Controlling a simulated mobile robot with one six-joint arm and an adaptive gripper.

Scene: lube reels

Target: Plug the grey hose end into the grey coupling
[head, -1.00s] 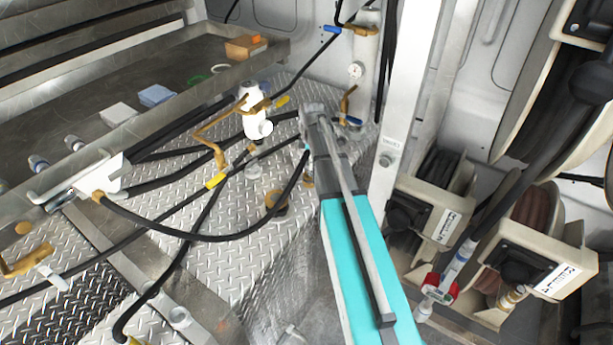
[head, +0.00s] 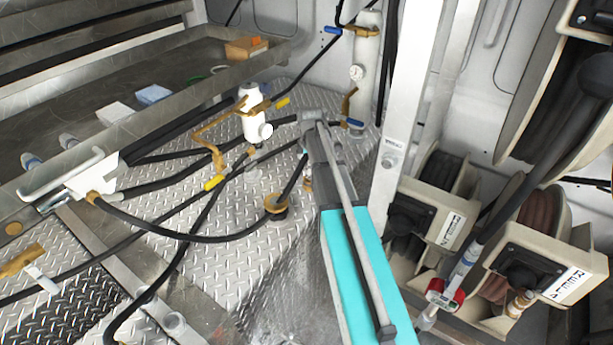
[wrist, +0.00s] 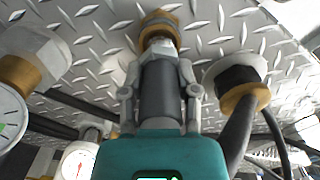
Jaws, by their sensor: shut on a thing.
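In the wrist view my gripper (wrist: 159,70) is shut on a dark grey cylindrical hose end (wrist: 160,95). Its pale metal tip points at a brass fitting (wrist: 158,20) on the diamond-plate floor, apparently the coupling. Tip and fitting overlap in the picture; I cannot tell whether they are joined. A black hose (head: 180,236) curves from a white bracket at the left towards my arm, passing a brass floor fitting (head: 275,203).
A pale flanged fitting with a brass ring (wrist: 246,95) and black hose stands close right of the jaws. Gauges crowd the left. In the head view a white post (head: 405,110) and hose reels (head: 425,215) stand right of my arm. A white filter (head: 253,115) stands left.

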